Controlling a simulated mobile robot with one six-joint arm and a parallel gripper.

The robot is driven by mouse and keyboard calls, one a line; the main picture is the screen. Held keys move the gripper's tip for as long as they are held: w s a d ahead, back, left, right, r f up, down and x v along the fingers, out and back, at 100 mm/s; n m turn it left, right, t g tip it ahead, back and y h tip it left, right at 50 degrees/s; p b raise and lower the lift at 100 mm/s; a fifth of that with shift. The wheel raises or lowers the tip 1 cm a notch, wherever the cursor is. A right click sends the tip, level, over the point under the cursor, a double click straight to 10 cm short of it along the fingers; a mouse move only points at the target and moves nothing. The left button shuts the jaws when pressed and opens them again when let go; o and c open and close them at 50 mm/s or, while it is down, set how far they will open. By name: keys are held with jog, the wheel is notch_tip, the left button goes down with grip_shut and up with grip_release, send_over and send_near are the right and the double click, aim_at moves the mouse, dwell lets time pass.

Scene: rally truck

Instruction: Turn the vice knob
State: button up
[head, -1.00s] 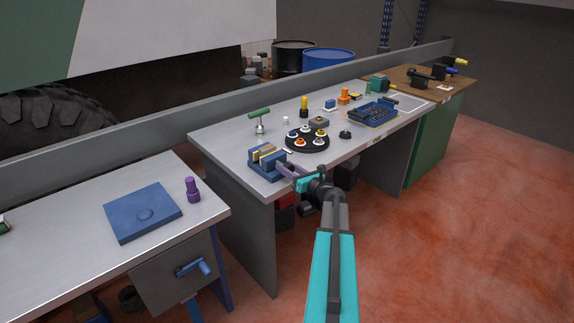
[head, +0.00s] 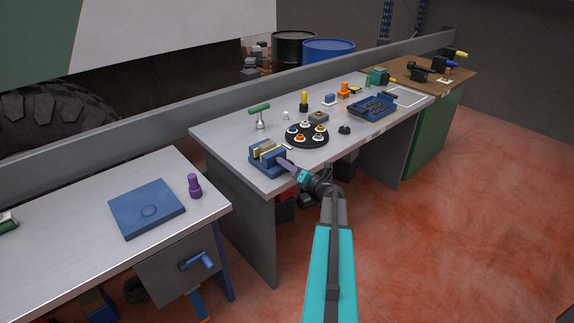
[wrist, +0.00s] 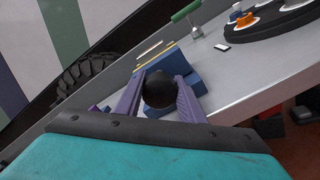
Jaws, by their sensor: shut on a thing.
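The blue vice (head: 262,165) sits at the near left edge of the long grey workbench, with pale yellowish jaw faces on top. It also shows in the wrist view (wrist: 203,83), just beyond my fingers. Its black round knob (wrist: 158,89) lies between my two purple fingers in the wrist view. My gripper (head: 286,164) reaches the vice from the bench's front side and is shut on the knob. The knob is hidden by my gripper in the head view.
A black round tray (head: 307,142) with several coloured pieces stands right behind the vice. A green-handled T-shaped tool (head: 260,112) stands at the back left. A blue organiser (head: 373,107) lies farther right. The floor in front of the bench is clear.

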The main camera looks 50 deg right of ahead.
jog(key=shift+s+f, duration=0.15)
jog(key=o, duration=1)
jog(key=shift+o, duration=0.2)
jog(key=shift+d, duration=0.1)
jog(key=shift+n+b, duration=0.4)
